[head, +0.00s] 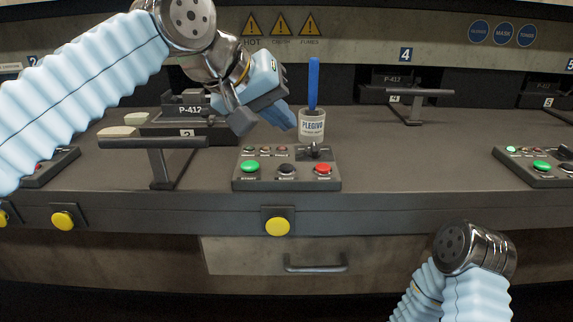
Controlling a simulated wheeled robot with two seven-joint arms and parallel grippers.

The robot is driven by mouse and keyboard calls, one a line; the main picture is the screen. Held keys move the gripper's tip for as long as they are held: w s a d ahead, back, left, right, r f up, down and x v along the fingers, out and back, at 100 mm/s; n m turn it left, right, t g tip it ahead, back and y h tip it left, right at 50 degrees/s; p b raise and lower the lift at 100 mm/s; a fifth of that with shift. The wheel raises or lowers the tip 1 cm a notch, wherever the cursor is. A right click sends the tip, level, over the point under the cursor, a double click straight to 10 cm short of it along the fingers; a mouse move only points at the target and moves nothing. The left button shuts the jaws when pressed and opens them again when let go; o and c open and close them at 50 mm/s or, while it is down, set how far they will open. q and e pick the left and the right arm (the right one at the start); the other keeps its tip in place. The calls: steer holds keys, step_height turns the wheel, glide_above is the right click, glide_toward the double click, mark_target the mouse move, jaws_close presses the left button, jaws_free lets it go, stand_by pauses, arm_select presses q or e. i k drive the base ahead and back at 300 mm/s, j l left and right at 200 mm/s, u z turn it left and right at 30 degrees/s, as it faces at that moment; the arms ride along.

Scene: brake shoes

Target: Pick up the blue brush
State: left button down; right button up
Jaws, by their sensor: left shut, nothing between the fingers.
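The blue brush (314,84) stands upright in a small light-coloured pot (312,125) labelled PLEGIVO, behind the control box. Its lower end is hidden inside the pot. My left gripper (268,122) is just left of the pot, pointing down and to the right. It is shut and holds nothing. A gap shows between it and the brush handle. My right arm shows at the bottom right, but its gripper is not in view.
A control box (286,178) with green, black and red buttons stands in front of the pot. A machine marked P-412 (190,110) with a handle bar (153,143) is at left. Another handle (420,92) stands at back right. The bench (410,165) right of the pot is clear.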

mark_target(313, 62)
steer(key=k+j, duration=0.2)
steer(key=j, duration=0.2)
steer(key=k+j, duration=0.45)
steer(key=j, duration=0.3)
